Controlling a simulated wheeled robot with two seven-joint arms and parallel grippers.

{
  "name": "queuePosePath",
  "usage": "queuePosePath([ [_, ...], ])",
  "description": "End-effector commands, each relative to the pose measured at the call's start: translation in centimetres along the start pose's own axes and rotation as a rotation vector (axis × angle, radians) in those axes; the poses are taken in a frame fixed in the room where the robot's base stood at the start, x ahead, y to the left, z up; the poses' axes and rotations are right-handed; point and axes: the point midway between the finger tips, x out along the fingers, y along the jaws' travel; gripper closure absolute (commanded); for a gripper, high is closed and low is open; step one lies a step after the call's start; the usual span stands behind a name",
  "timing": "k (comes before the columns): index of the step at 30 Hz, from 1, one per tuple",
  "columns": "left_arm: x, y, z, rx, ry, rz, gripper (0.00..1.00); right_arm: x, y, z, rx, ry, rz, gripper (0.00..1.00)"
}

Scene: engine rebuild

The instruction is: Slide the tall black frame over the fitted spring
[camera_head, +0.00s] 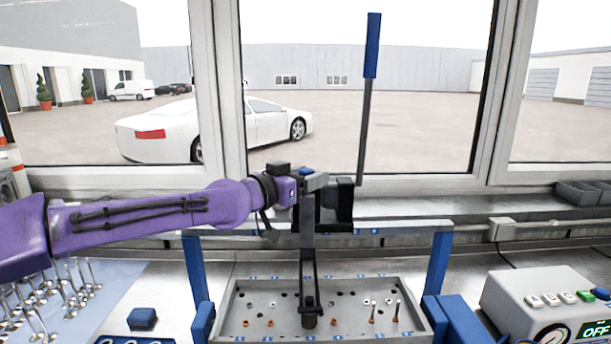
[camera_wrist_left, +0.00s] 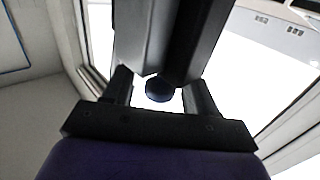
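The tall black frame (camera_head: 308,262) stands upright over the grey cylinder-head block (camera_head: 229,312). A dark lever with a blue grip (camera_head: 372,45) rises from its upper right. My left gripper (camera_head: 312,184) is closed around the top of the frame. In the left wrist view, the fingers of my left gripper (camera_wrist_left: 160,97) flank the dark frame (camera_wrist_left: 150,35), and a round dark-blue end shows between them. The frame's lower end is at a dark round part (camera_head: 309,320) on the block's front middle. I cannot pick out the fitted spring there. My right gripper is not in view.
Blue posts (camera_head: 196,268) and a grey rail (camera_head: 400,227) surround the block. Thin upright stems (camera_head: 398,310) and small orange pieces sit on the block. A control box (camera_head: 530,300) reading OFF stands at right.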

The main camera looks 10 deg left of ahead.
Motion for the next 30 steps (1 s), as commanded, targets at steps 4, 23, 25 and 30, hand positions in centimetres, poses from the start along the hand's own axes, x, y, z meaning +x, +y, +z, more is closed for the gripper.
queuePosePath([
  [4,-0.1,-0.1,-0.2,0.000,0.003,-0.001,0.43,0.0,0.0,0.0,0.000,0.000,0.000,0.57],
  [23,-10.3,0.0,0.0,0.001,0.002,0.000,0.43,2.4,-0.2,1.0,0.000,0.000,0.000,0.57],
  [25,-10.5,0.0,0.0,-0.001,0.001,0.000,0.43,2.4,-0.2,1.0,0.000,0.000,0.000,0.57],
  [30,-10.5,0.0,0.0,-0.001,0.001,0.000,0.43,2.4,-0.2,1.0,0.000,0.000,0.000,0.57],
])
